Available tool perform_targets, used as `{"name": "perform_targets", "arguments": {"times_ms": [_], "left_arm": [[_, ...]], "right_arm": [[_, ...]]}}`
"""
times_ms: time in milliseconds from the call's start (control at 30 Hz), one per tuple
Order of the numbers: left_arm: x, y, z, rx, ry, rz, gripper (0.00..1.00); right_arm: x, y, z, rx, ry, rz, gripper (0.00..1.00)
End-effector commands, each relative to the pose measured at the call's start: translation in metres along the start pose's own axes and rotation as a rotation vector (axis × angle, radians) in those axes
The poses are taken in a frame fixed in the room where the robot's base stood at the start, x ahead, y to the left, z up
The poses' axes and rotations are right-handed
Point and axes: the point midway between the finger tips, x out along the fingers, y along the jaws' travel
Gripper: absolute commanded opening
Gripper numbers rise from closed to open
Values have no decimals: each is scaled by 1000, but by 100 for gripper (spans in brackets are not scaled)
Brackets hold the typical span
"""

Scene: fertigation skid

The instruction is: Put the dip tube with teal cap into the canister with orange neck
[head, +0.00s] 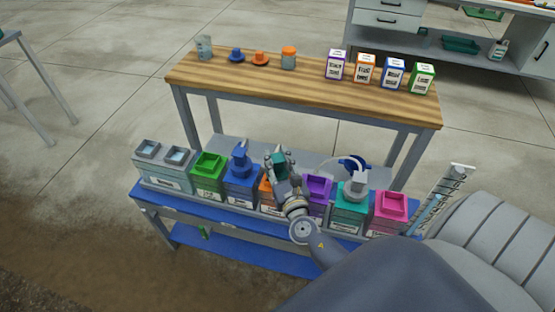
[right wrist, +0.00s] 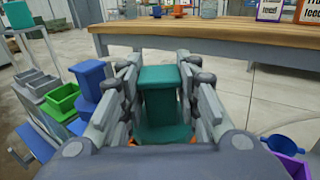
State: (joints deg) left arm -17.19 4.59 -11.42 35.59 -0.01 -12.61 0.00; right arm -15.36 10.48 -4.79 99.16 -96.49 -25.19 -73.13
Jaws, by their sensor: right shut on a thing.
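My right gripper (head: 281,168) is shut on the dip tube with teal cap (head: 279,158). In the right wrist view the teal cap (right wrist: 160,82) sits between the two fingers (right wrist: 158,100). The canister with orange neck (head: 266,190) stands in the row on the blue bench, mostly hidden behind my gripper and wrist. Slivers of orange (right wrist: 191,138) show below the teal part in the right wrist view. I cannot tell whether the tube's lower end is inside the neck. My left gripper is not in view.
Beside it stand blue (head: 241,178) and purple (head: 318,193) canisters; green (head: 208,170), teal (head: 350,213) and pink (head: 389,207) ones stand farther out. A grey double-opening tank (head: 163,172) is at left. A wooden table (head: 300,88) behind holds labelled boxes and small parts.

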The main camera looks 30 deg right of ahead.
Motion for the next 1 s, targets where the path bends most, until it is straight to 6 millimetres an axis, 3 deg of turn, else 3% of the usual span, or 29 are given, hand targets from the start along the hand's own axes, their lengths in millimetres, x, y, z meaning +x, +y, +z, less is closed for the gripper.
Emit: {"name": "perform_targets", "arguments": {"times_ms": [367,400,500,833,1000], "left_arm": [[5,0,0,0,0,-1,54],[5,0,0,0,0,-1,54],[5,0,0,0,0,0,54],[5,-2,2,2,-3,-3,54],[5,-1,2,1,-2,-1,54]], "right_arm": [[0,0,-5,0,-1,0,0],[0,0,-5,0,-1,0,37],[0,0,-5,0,-1,0,54],[-1,0,-6,0,1,0,54],[-17,0,-6,-2,2,2,54]]}}
